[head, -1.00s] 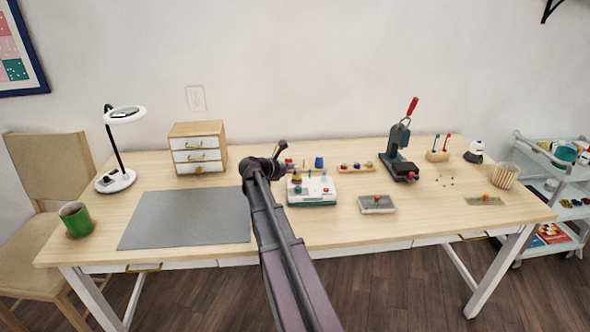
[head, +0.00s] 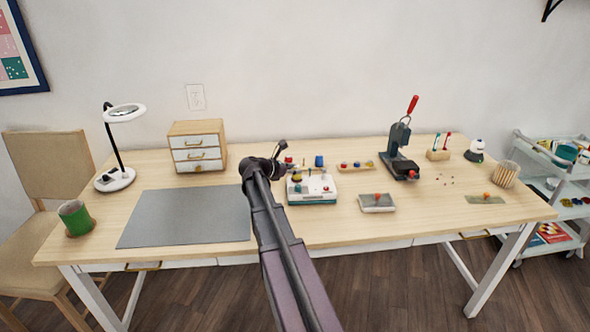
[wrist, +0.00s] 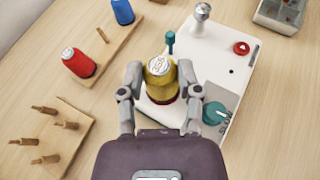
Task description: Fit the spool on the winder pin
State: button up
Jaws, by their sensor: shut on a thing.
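My gripper (wrist: 160,88) is shut on a yellow spool (wrist: 160,68), with one finger on each side of it. The spool's pale top faces the wrist camera. A dark red band shows below the yellow. The white winder machine (wrist: 205,75) lies under and to the right of the spool, and also shows in the head view (head: 312,199). A teal post (wrist: 170,43) stands just beyond the spool; I cannot tell whether it is the winder pin. The spool's underside is hidden, so I cannot tell whether it touches the machine.
A wooden rack at left in the wrist view holds a red spool (wrist: 78,63) and a blue spool (wrist: 123,11). A pegged wooden block (wrist: 45,140) is nearer. The machine carries a silver-topped post (wrist: 202,14) and a teal knob (wrist: 215,113). A grey mat (head: 185,218) lies left.

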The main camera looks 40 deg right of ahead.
jog(key=shift+f, duration=0.25)
dwell(0.4)
jog(key=o, duration=0.9)
jog(key=shift+o, duration=0.2)
jog(key=shift+w, duration=0.1)
jog(key=shift+r, duration=0.1)
